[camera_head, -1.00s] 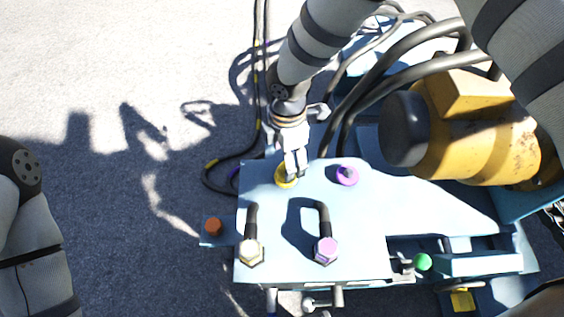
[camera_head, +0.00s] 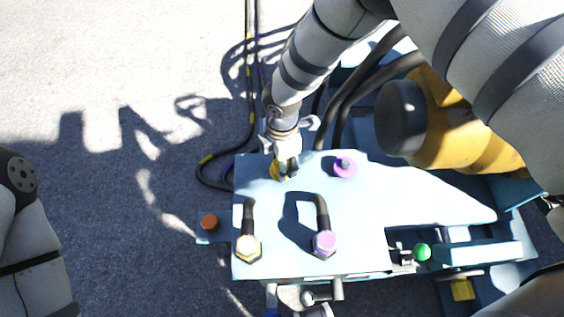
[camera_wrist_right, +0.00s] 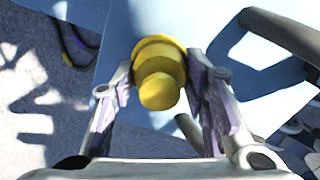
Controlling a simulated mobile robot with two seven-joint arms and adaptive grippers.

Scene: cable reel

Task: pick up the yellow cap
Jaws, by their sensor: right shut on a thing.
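The yellow cap (camera_head: 275,170) is at the back left corner of the light blue panel (camera_head: 370,215), partly hidden by my right gripper (camera_head: 285,171). In the right wrist view the yellow cap (camera_wrist_right: 161,78) shows a wide rim and a narrower round knob. The right gripper's fingers (camera_wrist_right: 163,98) stand on both sides of it, shut on it. I cannot tell whether the cap still touches the panel. My left arm is at the left edge of the head view, and its gripper is out of view.
A purple cap (camera_head: 344,167) sits right of the gripper. Two bent black hoses end in a yellow fitting (camera_head: 248,248) and a purple fitting (camera_head: 324,244) at the panel front. Thick black hoses and a yellow motor (camera_head: 455,125) stand at the right. Open ground lies left.

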